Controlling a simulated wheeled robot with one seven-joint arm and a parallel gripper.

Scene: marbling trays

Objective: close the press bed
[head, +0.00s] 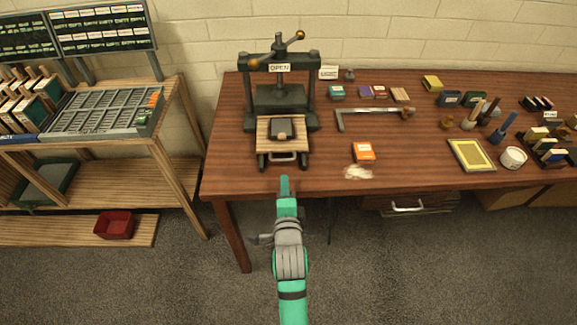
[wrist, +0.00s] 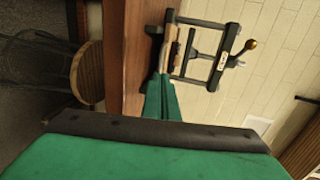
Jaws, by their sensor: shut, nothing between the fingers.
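The press (head: 281,95) stands at the left of the wooden table, with a dark frame and a sign reading OPEN. Its press bed (head: 265,140) is slid out toward the front, a light wooden board with a dark block (head: 283,128) on it. A metal handle (head: 284,156) is at the bed's front edge. In the wrist view the press (wrist: 205,52) shows sideways beyond my green fingers (wrist: 162,100).
An orange box (head: 363,152) and a pale powdery patch (head: 358,172) lie right of the press. A metal square (head: 375,112) lies behind them. A wooden rack (head: 150,130) stands left of the table.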

